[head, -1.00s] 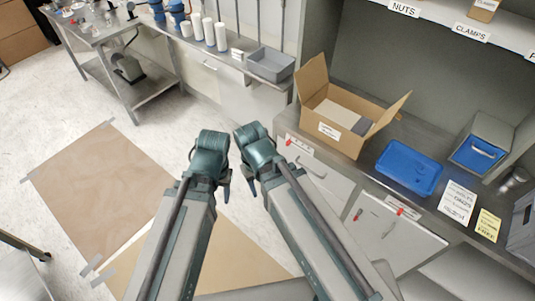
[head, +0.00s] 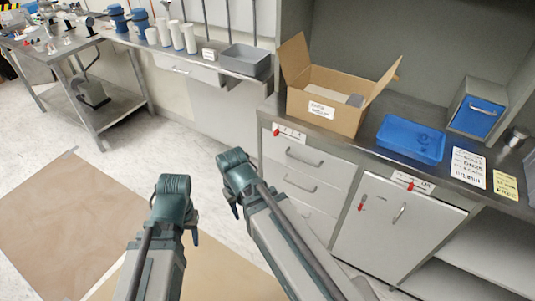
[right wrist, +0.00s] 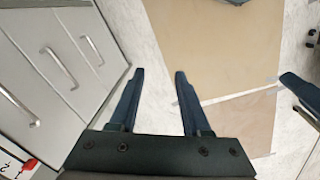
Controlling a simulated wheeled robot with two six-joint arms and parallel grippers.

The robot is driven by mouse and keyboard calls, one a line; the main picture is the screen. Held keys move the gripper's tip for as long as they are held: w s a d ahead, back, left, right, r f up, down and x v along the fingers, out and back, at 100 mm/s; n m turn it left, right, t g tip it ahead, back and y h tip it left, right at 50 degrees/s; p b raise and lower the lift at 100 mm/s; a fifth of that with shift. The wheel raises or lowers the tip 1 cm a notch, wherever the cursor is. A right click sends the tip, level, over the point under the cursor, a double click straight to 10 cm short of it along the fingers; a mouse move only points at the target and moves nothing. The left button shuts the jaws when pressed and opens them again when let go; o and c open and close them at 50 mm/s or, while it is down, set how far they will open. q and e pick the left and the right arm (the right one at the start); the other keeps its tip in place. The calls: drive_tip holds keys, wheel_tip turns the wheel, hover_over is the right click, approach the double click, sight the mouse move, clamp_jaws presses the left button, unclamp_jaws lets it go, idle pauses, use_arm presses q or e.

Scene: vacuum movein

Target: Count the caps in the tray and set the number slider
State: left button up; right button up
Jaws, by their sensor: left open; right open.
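A shallow blue tray (head: 411,139) stands on the right counter. A few small dark-blue round shapes show in it, too faint to count. A label strip with a red slider (head: 411,187) is on the counter's front edge below the tray. A similar strip with a red slider (head: 277,132) is above the drawers. A red piece also shows in the right wrist view (right wrist: 29,164). My left gripper (head: 172,215) and right gripper (head: 237,190) are over the floor, away from the tray. The right gripper's fingers (right wrist: 158,80) are apart with nothing between them.
An open cardboard box (head: 325,112) stands left of the tray. Right of it are a blue-fronted bin (head: 474,117), a white printed sheet (head: 468,166) and a yellow note (head: 506,186). Drawers and a cabinet door (head: 385,230) are below. The floor before them is clear.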

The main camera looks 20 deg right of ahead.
drive_tip(key=w+d+f+n+t+h+b, duration=0.1)
drive_tip(key=w+d+f+n+h+b, duration=0.15)
drive_tip(key=d+f+b, duration=0.4)
drive_tip(key=w+d+f+n+t+h+b, duration=0.1)
drive_tip(key=w+d+f+n+h+b, duration=0.2)
drive_tip(key=f+b, duration=0.65)
drive_tip(key=w+r+n+t+h, duration=0.4)
drive_tip(key=w+r+n, duration=0.1)
drive_tip(key=r+n, duration=0.4)
drive_tip(key=w+a+r+n+t+h, duration=0.1)
drive_tip(key=w+r+n+t+h, duration=0.3)
drive_tip(key=r+n, duration=0.5)
drive_tip(key=shift+w+r+t+b, duration=0.4)
drive_tip(key=shift+w, duration=0.4)
